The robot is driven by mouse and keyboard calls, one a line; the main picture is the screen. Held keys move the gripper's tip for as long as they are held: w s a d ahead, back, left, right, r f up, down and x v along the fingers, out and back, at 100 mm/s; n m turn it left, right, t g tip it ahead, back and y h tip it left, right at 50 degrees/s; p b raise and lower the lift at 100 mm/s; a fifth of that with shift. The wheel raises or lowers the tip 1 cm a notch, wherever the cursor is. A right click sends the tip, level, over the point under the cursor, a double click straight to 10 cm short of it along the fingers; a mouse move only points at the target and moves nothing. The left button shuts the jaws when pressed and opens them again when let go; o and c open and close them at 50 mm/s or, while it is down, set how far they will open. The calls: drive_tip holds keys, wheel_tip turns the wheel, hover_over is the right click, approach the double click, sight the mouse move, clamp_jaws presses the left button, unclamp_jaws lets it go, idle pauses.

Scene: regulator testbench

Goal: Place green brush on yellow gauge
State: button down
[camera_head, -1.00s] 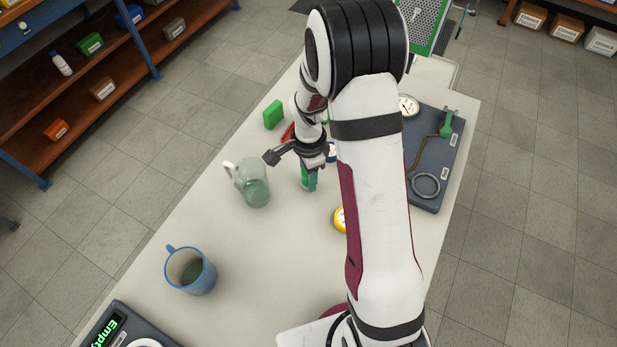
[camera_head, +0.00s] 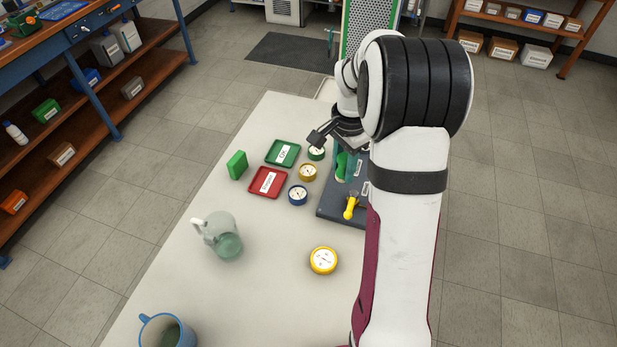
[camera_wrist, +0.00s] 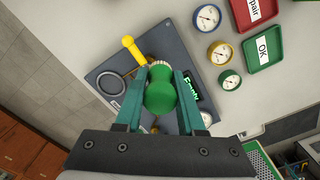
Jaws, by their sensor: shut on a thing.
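My gripper (camera_head: 350,158) is at the far side of the table, over the dark board. In the wrist view its teal fingers (camera_wrist: 160,78) are shut on the green brush (camera_wrist: 160,97), whose rounded green end faces the camera. The brush also shows in the head view (camera_head: 341,165); its lower end is partly hidden and I cannot tell if it touches the board. A larger yellow gauge (camera_head: 323,260) lies alone on the table, nearer the camera. A smaller yellow gauge (camera_head: 307,172) sits left of the board, between a green and a blue gauge.
Green (camera_head: 283,153) and red (camera_head: 268,182) trays, a green block (camera_head: 237,165), a glass mug (camera_head: 222,238) and a blue mug (camera_head: 167,332) stand left. The table around the larger yellow gauge is clear.

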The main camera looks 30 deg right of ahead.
drive_tip(key=w+d, duration=0.4)
drive_tip(key=d, duration=0.1)
hover_over(308, 169)
drive_tip(key=f, duration=0.5)
drive_tip(key=shift+s+d+f, duration=0.2)
drive_tip(key=shift+s+d, duration=0.05)
drive_tip(key=shift+s, duration=0.05)
drive_tip(key=shift+w+a+f, duration=0.15)
drive_tip(key=shift+f, duration=1)
drive_tip(key=shift+w+a+f, duration=0.15)
drive_tip(key=shift+f, duration=0.95)
drive_tip(key=c, duration=0.5)
unclamp_jaws()
drive_tip(key=shift+f, duration=0.1)
